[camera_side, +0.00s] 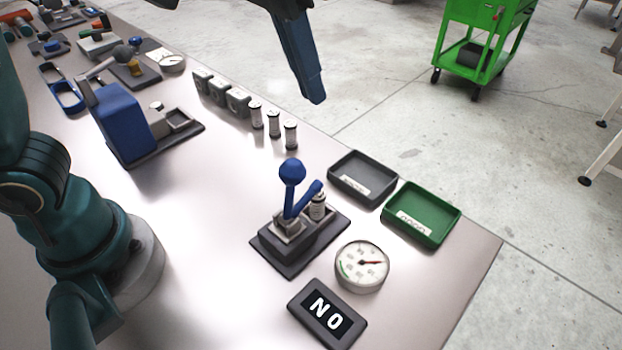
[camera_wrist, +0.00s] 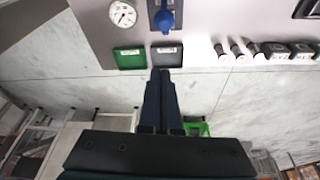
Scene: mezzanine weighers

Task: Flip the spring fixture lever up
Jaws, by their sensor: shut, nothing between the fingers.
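The spring fixture (camera_side: 300,240) stands on a dark base near the table's right end. Its blue lever (camera_side: 292,174) has a round ball knob and stands roughly upright. A second blue arm slants from the lever's foot to the top of a small pale cylinder (camera_side: 318,208) in the fixture. In the wrist view the blue lever (camera_wrist: 165,18) shows at the top edge, beyond the fingertips. My gripper (camera_side: 317,98) is shut and empty, high above and apart from the fixture. Its fingers (camera_wrist: 160,74) lie together in the wrist view.
A grey tray (camera_side: 363,196) and a green tray (camera_side: 443,229) lie at the far table edge. Several small cylinders and blocks and a blue device (camera_side: 122,122) stand left.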

